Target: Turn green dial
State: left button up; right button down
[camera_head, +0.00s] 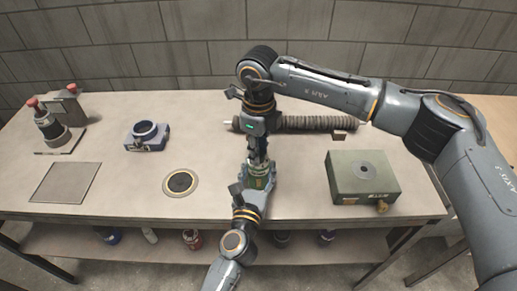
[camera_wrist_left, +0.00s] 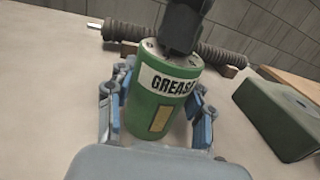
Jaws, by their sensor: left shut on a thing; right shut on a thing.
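In the left wrist view a green canister (camera_wrist_left: 150,110) with a white "GREASE" label stands between my left gripper's blue fingers (camera_wrist_left: 160,100), which are shut on its sides. In the head view the canister (camera_head: 262,170) is small and mostly hidden by my grippers, over the front middle of the table. My left gripper (camera_head: 256,184) comes from the front edge. My right gripper (camera_head: 259,160) reaches down from above and is shut on the canister's top. A dark part of it meets the top in the left wrist view. The dial itself is hidden; I cannot see its position.
A ribbed mesh tube (camera_head: 310,124) lies behind the grippers. A green box (camera_head: 345,181) with a round dark top is to the right. A blue ring device (camera_head: 147,136), a round disc (camera_head: 181,183) and a red-topped device (camera_head: 50,122) are left. Jars stand on the shelf below.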

jog(key=n, duration=0.6)
jog(key=shift+w+d, duration=0.1)
jog(key=n, duration=0.6)
jog(key=shift+n, duration=0.4)
jog(key=n, duration=1.3)
jog(key=c, duration=1.1)
grip_release()
jog(key=shift+o, duration=0.2)
notch_tip(320, 180, up, 12)
